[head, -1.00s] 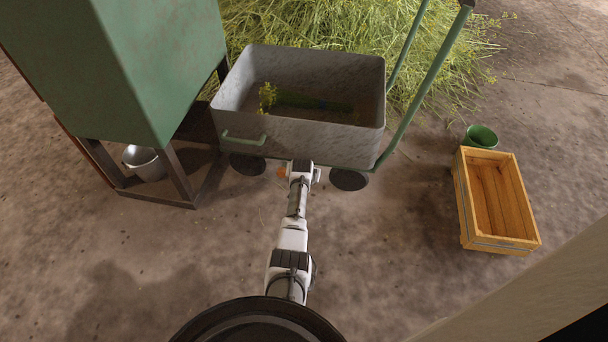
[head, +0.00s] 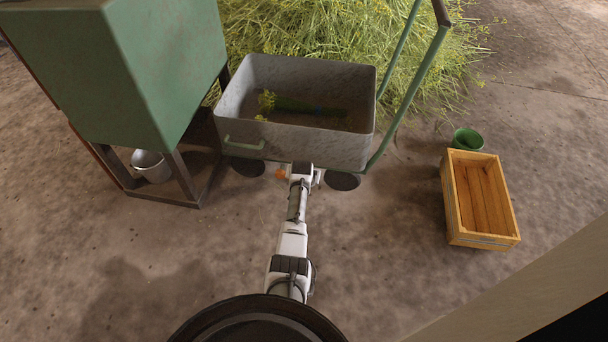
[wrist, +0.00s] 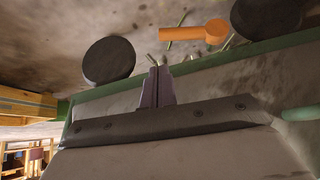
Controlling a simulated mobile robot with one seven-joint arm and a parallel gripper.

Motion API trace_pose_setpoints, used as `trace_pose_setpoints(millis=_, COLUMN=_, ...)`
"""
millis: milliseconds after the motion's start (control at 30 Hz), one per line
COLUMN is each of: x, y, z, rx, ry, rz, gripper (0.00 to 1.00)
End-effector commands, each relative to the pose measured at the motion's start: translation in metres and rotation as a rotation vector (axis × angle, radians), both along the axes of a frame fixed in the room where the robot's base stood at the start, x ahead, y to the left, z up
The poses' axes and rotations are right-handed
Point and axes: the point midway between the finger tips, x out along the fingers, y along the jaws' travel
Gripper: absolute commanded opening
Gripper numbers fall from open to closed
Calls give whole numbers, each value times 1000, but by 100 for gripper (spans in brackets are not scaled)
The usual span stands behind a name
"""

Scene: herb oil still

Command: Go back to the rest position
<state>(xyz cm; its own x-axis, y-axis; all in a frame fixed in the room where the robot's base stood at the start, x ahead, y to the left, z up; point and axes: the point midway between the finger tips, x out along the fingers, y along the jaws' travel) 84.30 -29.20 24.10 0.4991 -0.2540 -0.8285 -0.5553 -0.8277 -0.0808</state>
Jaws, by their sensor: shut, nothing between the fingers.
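My arm reaches forward from the bottom of the head view, and its end is low in front of the grey cart (head: 290,137). My gripper (wrist: 158,72) shows in the wrist view with its two fingers together and nothing between them. In the head view the fingertips are hidden behind the wrist. The cart has a green handle and dark wheels, and some yellow-flowered green stems (head: 268,101) lie inside it. I cannot tell whether the gripper touches the cart.
An orange object (wrist: 194,33) lies on the floor by the cart's wheels. A green cabinet (head: 135,75) on a dark frame stands left, with a metal bucket (head: 150,164) beneath. A wooden crate (head: 455,205) and green bucket (head: 468,139) stand right. Cut herbs (head: 300,25) are heaped behind.

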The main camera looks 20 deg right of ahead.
Motion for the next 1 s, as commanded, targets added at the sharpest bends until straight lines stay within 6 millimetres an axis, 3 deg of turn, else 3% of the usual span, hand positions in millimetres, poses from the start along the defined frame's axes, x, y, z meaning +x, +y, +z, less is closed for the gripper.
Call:
trace_pose_setpoints(millis=67, x=-1, y=0, z=7, rx=0, ry=0, rz=0, gripper=0)
trace_pose_setpoints(millis=633, x=-1, y=1, z=7, rx=1, ry=-1, rz=1, gripper=0)
trace_pose_setpoints(millis=733, x=6, y=4, z=14, rx=-11, ry=-16, rz=13, gripper=0)
trace_pose_setpoints(millis=867, x=39, y=25, z=51, rx=-67, ry=-98, rz=73, gripper=0)
trace_pose_setpoints(millis=1000, x=91, y=76, z=121, rx=-158, ry=-257, rz=185, gripper=0)
